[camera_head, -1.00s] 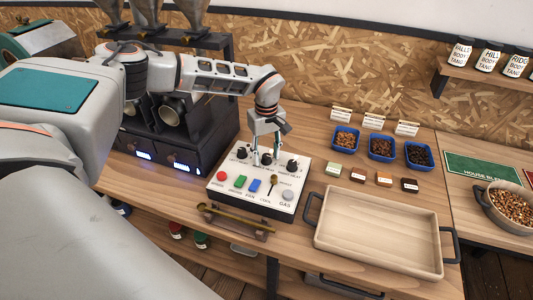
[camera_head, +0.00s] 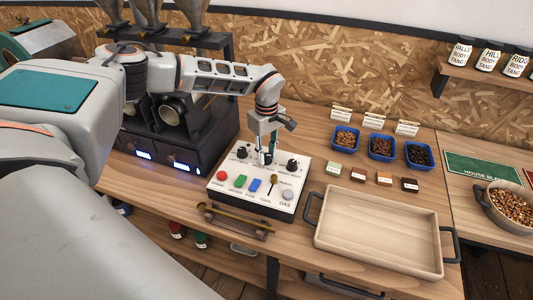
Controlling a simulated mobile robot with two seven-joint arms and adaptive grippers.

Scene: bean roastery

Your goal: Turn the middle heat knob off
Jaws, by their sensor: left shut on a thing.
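The white control panel (camera_head: 225,188) sits on the wooden counter. It has a row of black heat knobs at the back, with the left knob (camera_head: 242,153) and the right knob (camera_head: 292,165) in plain view. The middle knob is mostly hidden by my left gripper (camera_head: 267,158). The left gripper points down from above and is shut on the middle knob. Which way the middle knob points cannot be made out. My right gripper is not in view.
In front of the knobs are a red button (camera_head: 221,176), green (camera_head: 240,181) and blue (camera_head: 254,184) switches, a small lever (camera_head: 272,184) and a grey button (camera_head: 288,194). A wooden tray (camera_head: 380,235) stands to the right. The dark roaster (camera_head: 185,140) stands behind left.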

